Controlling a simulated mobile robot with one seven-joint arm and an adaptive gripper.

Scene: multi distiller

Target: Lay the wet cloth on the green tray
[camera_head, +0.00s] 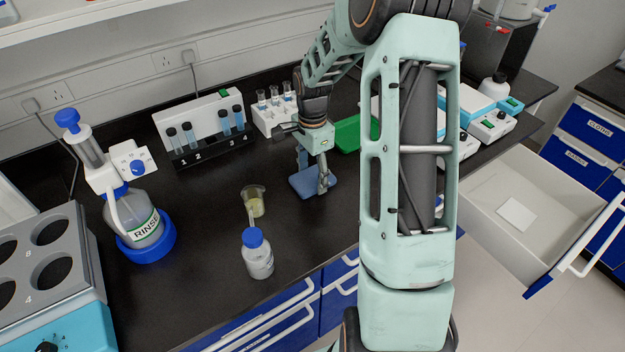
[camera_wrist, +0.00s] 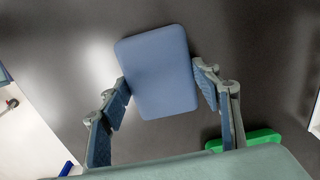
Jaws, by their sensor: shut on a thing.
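The cloth (camera_head: 303,184) is a flat blue rounded rectangle at or just above the black bench in the head view. It also shows in the wrist view (camera_wrist: 157,65), between the two fingertips. My gripper (camera_head: 314,176) points down and is shut on the cloth by its side edges; in the wrist view its fingers (camera_wrist: 162,90) stand either side of it. Whether the cloth touches the bench is hard to tell. The green tray (camera_head: 350,134) lies behind and to the right of the cloth, partly hidden by my arm. A corner of the tray (camera_wrist: 262,137) shows in the wrist view.
A white tube rack (camera_head: 275,118) stands behind my gripper, and a numbered tube rack (camera_head: 208,145) is further left. A beaker (camera_head: 254,205), a blue-capped bottle (camera_head: 258,262) and a RINSE bottle (camera_head: 146,222) stand left of the cloth. An open drawer (camera_head: 535,205) juts out at right.

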